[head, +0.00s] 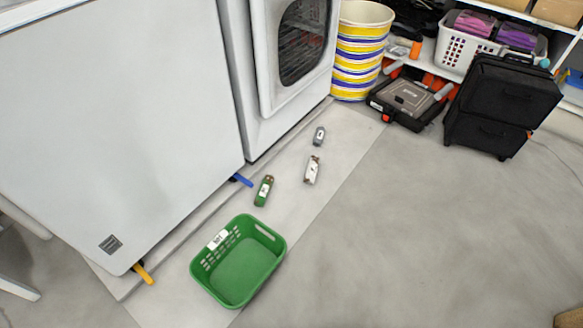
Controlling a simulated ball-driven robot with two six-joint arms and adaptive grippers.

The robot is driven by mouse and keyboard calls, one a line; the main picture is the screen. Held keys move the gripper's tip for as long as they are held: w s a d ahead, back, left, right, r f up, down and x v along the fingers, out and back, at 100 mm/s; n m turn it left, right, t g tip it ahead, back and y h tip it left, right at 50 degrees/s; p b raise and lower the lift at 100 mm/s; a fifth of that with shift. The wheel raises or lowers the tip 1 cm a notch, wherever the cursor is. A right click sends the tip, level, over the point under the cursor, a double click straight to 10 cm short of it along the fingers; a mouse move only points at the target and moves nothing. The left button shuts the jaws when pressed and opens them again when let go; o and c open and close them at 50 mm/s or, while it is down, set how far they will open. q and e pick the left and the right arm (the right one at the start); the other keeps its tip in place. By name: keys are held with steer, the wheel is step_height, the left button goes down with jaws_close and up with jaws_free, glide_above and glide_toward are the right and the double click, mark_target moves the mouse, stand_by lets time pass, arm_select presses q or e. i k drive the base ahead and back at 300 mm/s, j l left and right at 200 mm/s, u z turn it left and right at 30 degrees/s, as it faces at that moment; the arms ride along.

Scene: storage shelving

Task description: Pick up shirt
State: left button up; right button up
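No shirt can be made out for certain. Folded pink-purple cloth (474,23) and folded purple cloth (517,37) lie in a white laundry basket (464,52) on the shelf at the upper right; I cannot tell whether either is a shirt. The green basket (244,268) on the floor at the lower middle is empty. Neither of my grippers is in view.
White appliances (110,120) fill the left. Small items, one green (264,190), one white (312,170) and one grey (319,136), lie on the floor. A striped bin (358,60), a tool case (408,98) and a black case (500,100) stand before the shelves.

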mark_target(313, 163)
steer(key=i+l+u, duration=0.1)
steer(key=u, duration=0.25)
steer(key=i+l+u, duration=0.15)
steer(key=u, duration=0.25)
steer(key=l+u, duration=0.35)
steer(key=i+l+u, duration=0.2)
steer(key=l, duration=0.35)
steer(key=i+l+u, duration=0.15)
steer(key=l, duration=0.4)
steer(key=l+u, duration=0.2)
steer(key=l, duration=0.35)
steer(key=i+l+u, duration=0.2)
steer(key=l, duration=2.2)
